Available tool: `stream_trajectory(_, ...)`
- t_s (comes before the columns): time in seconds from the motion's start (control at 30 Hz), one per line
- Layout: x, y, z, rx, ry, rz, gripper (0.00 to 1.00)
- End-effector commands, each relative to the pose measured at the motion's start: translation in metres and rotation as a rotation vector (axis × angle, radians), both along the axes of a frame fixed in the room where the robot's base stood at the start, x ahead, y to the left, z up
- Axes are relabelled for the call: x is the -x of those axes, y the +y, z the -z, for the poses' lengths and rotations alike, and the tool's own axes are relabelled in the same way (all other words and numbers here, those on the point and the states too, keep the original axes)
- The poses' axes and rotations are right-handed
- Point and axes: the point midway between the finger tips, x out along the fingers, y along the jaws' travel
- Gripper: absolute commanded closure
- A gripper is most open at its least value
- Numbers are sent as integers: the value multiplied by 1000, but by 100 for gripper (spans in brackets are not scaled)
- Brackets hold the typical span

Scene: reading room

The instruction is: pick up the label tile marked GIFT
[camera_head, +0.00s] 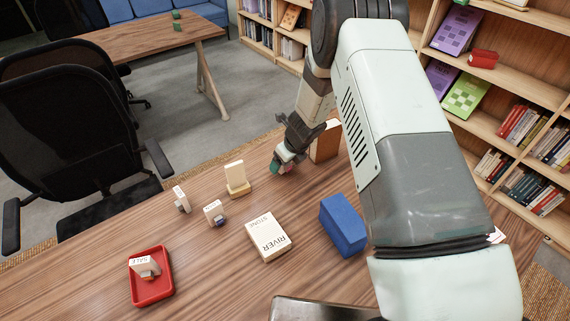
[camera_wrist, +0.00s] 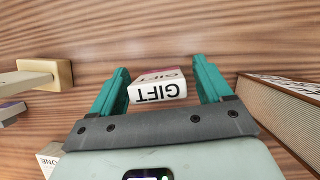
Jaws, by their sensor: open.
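The label tile marked GIFT (camera_wrist: 158,92) is a small white block with dark letters and a pinkish strip on its upper face. In the wrist view its lettering appears upside down. My gripper (camera_wrist: 160,68) is open, with one teal finger on each side of the tile. Small gaps show between the tile and both fingers. In the head view my gripper (camera_head: 284,165) is low over the far part of the table, and I cannot make out the tile clearly there.
A brown block (camera_head: 325,141) stands close beside my gripper. A cream card on a wooden stand (camera_head: 238,188), two other tiles (camera_head: 181,200) (camera_head: 215,212), a RIVER STONE book (camera_head: 268,237), a blue box (camera_head: 343,225) and a red tray (camera_head: 152,296) with a SALE tile (camera_head: 143,261) share the table.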

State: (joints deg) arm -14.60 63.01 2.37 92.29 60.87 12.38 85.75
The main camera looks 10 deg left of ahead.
Motion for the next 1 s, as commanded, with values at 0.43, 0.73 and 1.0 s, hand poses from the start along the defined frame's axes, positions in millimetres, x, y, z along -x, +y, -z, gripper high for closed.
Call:
stream_trajectory(0.43, 0, 0, -1, -1, 1, 0, 76)
stream_trajectory(0.73, 0, 1, -6, 0, -1, -2, 78)
stream_trajectory(1.0, 0, 1, -54, 1, -4, -4, 78)
